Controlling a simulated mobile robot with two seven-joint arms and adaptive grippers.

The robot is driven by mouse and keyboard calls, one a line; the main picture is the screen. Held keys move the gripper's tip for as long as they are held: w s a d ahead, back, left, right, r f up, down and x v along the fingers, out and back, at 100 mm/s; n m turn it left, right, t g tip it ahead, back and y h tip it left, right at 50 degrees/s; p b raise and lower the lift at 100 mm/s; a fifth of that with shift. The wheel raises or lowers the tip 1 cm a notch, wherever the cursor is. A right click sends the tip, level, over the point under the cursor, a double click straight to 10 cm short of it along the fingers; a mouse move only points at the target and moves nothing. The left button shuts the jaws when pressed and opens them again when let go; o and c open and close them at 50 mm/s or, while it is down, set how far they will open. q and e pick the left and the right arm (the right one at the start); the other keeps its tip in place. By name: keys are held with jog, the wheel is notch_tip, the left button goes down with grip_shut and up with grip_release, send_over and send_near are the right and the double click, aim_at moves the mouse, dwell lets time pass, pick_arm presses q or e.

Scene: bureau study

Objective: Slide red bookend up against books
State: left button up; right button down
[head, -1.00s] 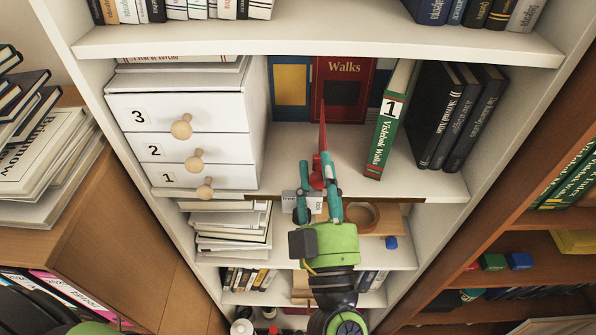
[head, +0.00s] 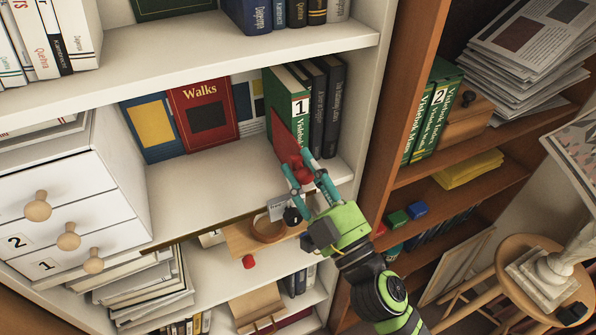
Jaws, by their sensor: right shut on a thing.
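The red bookend (head: 284,140) is a thin upright red plate with a red knob at its front, standing on the white shelf (head: 205,185). My right gripper (head: 303,175) is shut on the knob. The bookend is at the left side of the green book marked 1 (head: 301,105); it looks close against it, but I cannot tell whether they touch. Several black books (head: 336,105) stand upright right of the green book, near the shelf's side wall. The bookend hides part of the green book's lower side. My left gripper is not in view.
A red "Walks" book (head: 203,122) and a blue-yellow book (head: 150,130) face forward at the back. White drawers with wooden knobs (head: 65,215) stand at the left. The shelf between is bare. A wooden tape-like ring (head: 268,230) sits below on a lower shelf.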

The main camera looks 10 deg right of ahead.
jog(key=shift+r, duration=0.25)
jog(key=c, duration=0.9)
grip_release()
jog(key=shift+c, duration=0.2)
jog(key=shift+w+f, duration=0.15)
jog(key=shift+w, duration=0.05)
jog(key=shift+s+f, duration=0.1)
jog(key=shift+s, duration=0.05)
jog(key=v, duration=1.1)
jog(key=shift+s+d, duration=0.2)
jog(key=shift+s, duration=0.15)
jog(key=shift+f, duration=0.1)
